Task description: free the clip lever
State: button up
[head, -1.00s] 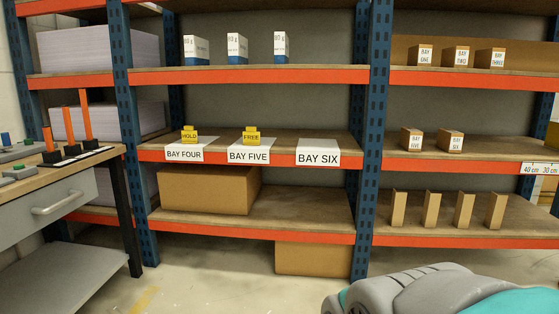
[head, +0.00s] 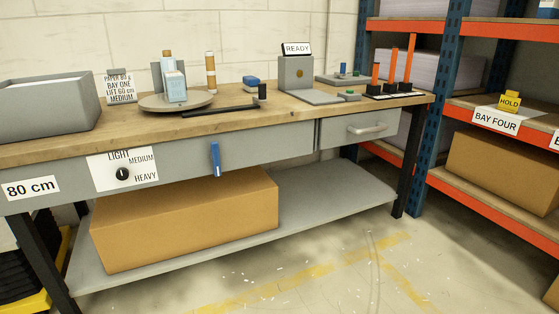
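I cannot tell for sure which part is the clip lever. A blue lever (head: 215,160) hangs upright on the front of the wooden-topped workbench (head: 130,148), right of the dial. On the bench top a long black bar (head: 220,111) lies near the front edge, with a dark upright knob (head: 262,92) at its right end. A grey device with a READY sign (head: 297,48) stands behind and to the right of it. My gripper is not in view.
A grey bin (head: 45,105) is at bench left. A dial (head: 123,173) marked LIGHT, MEDIUM, HEAVY is on the front. Floor (head: 340,270) in front is clear.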

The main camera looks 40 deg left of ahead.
aim_at(214, 155)
jog(key=u, duration=1.8)
